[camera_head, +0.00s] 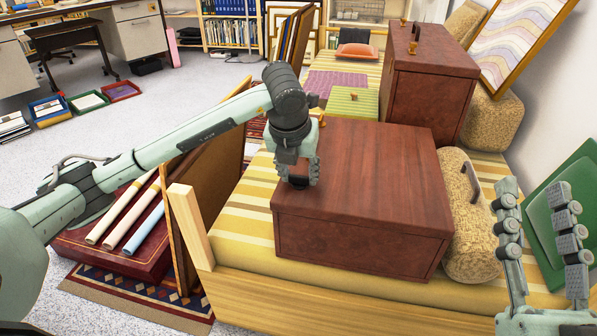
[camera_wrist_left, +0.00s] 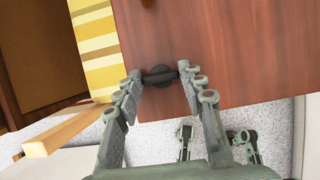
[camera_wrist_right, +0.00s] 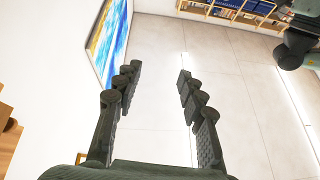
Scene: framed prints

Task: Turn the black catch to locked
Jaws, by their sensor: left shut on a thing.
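The black catch (camera_wrist_left: 160,75) is a dark knob with a short bar on the top face of a reddish-brown case (camera_head: 375,190), close to the case's left edge. In the left wrist view its bar lies roughly crosswise between the fingers. My left gripper (camera_head: 299,178) points down onto it and is shut on it, with a fingertip at each side in the left wrist view (camera_wrist_left: 159,77). In the head view the gripper hides most of the catch. I cannot read a locked mark. My right gripper (camera_head: 534,190) is open and empty at the lower right, apart from the case.
The case lies on a yellow striped bench (camera_head: 240,215). A woven roll (camera_head: 470,215) is close along its right side. A second brown case (camera_head: 428,85) stands behind. Leaning boards (camera_head: 190,215) flank the left. A green panel (camera_head: 565,205) is near my right gripper.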

